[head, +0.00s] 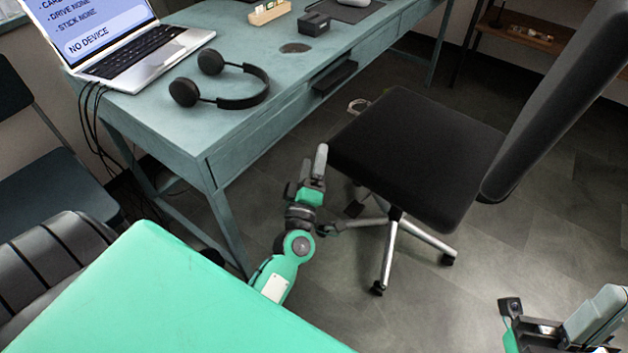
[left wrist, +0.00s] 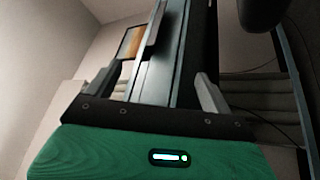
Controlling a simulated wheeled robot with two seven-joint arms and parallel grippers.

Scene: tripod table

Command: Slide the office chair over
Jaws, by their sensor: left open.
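The office chair has a black seat (head: 415,150), a tall dark backrest (head: 560,95) leaning to the upper right, and a silver base on castors. It stands upright on the floor, right of the desk. My left gripper (head: 318,165) is at the seat's left front corner, close beside its edge; I cannot tell if it touches. In the left wrist view, the left gripper (left wrist: 163,72) has its fingers apart, with nothing held between them. My right gripper (head: 560,325) is at the bottom right, cut off by the frame, well away from the chair; its jaw state is unclear.
A teal desk (head: 225,125) carries a laptop (head: 140,45), headphones (head: 240,88) and small items. Another chair (head: 45,180) is at the far left. The grey floor (head: 545,215) is open right of the chair. A low shelf (head: 520,35) stands behind.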

